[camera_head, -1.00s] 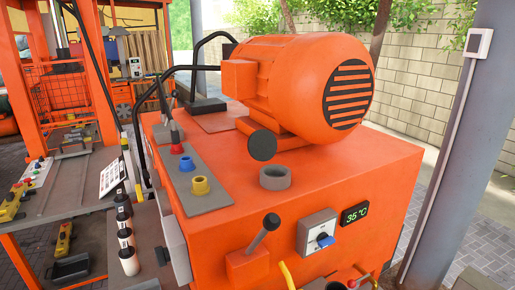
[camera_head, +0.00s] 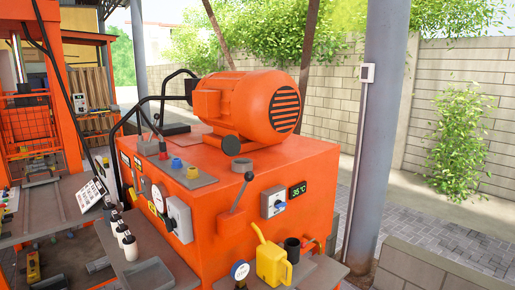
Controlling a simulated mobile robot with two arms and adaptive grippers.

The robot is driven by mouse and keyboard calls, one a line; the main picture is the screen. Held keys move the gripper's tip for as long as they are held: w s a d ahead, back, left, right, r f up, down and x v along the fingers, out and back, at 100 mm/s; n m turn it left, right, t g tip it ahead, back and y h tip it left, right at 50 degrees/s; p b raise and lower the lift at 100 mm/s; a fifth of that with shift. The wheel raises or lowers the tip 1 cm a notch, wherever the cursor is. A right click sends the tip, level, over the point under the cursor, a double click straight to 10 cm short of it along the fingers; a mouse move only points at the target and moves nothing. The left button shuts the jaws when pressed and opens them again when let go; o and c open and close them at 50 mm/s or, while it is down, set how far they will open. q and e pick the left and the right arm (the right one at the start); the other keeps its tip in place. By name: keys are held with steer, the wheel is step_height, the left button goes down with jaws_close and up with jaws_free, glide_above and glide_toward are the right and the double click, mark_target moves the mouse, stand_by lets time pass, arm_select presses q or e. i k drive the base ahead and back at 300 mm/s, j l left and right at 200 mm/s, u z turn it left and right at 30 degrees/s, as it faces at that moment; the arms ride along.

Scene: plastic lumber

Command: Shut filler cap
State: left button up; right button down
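A short grey ring, which looks like the filler neck (camera_head: 242,167), stands on top of the orange machine (camera_head: 310,160). A dark round disc (camera_head: 231,146) stands steeply just behind and above the ring, beside the orange motor (camera_head: 250,103). It looks like the filler cap standing open, but I cannot tell for sure, nor see a hinge. Neither of my grippers is in view.
A black-knobbed lever (camera_head: 243,190) rises at the machine's front. A yellow can (camera_head: 271,262) and a dark cup (camera_head: 292,249) stand low in front. White bottles (camera_head: 125,240) are at left. A grey post (camera_head: 379,120) and open paving lie at right.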

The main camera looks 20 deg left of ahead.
mark_target(231, 145)
steer(key=j+z, duration=0.25)
steer(key=z, duration=0.25)
steer(key=i+j+z, duration=0.1)
steer(key=j+z, duration=0.2)
steer(key=z, duration=0.2)
steer(key=j+z, duration=0.25)
steer(key=z, duration=0.25)
steer(key=k+j, duration=0.1)
steer(key=j, duration=0.35)
steer(key=k+j, duration=0.1)
steer(key=j, duration=0.35)
steer(key=k+j, duration=0.1)
steer(key=j, duration=0.35)
steer(key=k+j, duration=0.1)
steer(key=j, duration=0.35)
steer(key=k+j, duration=0.1)
steer(key=j, duration=0.35)
steer(key=k+j, duration=0.1)
steer(key=j, duration=0.35)
steer(key=k+j, duration=0.1)
steer(key=j, duration=0.35)
